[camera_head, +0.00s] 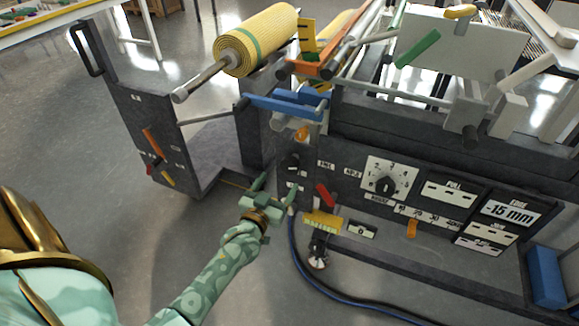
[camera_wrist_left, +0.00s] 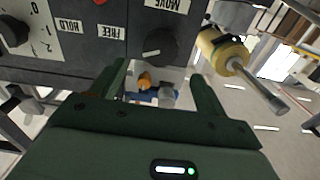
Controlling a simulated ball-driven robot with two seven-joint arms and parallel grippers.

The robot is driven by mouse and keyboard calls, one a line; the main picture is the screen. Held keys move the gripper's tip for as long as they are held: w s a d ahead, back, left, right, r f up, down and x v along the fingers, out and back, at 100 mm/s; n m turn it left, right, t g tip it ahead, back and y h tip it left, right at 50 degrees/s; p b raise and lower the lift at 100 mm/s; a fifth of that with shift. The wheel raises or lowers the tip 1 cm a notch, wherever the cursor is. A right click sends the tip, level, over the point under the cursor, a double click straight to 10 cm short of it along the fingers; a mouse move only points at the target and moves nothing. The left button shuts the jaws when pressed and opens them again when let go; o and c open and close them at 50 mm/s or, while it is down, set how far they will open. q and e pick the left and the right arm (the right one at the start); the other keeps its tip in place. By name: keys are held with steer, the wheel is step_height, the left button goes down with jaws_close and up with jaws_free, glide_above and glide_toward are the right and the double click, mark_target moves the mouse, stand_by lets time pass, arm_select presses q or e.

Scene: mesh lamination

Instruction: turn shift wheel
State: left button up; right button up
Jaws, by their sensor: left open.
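A round dark knob (camera_head: 293,163) sits on the left end of the dark machine front. It also shows in the left wrist view (camera_wrist_left: 160,45), beside a label reading MOVE. A larger dark dial knob (camera_head: 386,184) sits on a white numbered plate to its right; part of it shows in the left wrist view (camera_wrist_left: 13,32). I cannot read which one is marked as the shift wheel. My left gripper (camera_head: 280,179) is open and empty, just below and left of the small knob. In the left wrist view its fingers (camera_wrist_left: 160,72) point toward the small knob, apart from it.
A red lever (camera_head: 325,195) and an orange lever (camera_head: 412,228) stick out of the panel. A yellow mesh roll (camera_head: 257,40) sits on a shaft above. A blue hose (camera_head: 330,288) runs below the panel. Open floor (camera_head: 70,130) lies to the left.

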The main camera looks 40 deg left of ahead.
mark_target(288, 167)
arm_select(q)
steer(key=x, duration=0.2)
steer(key=b+x, duration=0.1)
steer(key=x, duration=0.1)
steer(key=b+x, duration=0.1)
steer(key=x, duration=0.1)
steer(key=shift+w+f, duration=0.2)
steer(key=shift+f, duration=0.15)
steer(key=shift+r+b+x, duration=0.2)
steer(key=shift+b+x, duration=0.3)
steer(key=shift+x, duration=0.85)
steer(key=shift+c, duration=1.2)
steer(key=c, duration=0.7)
arm_select(e)
steer(key=d+f, duration=0.1)
steer(key=s+f, duration=0.1)
steer(key=shift+d+f, duration=0.3)
steer(key=shift+d, duration=0.05)
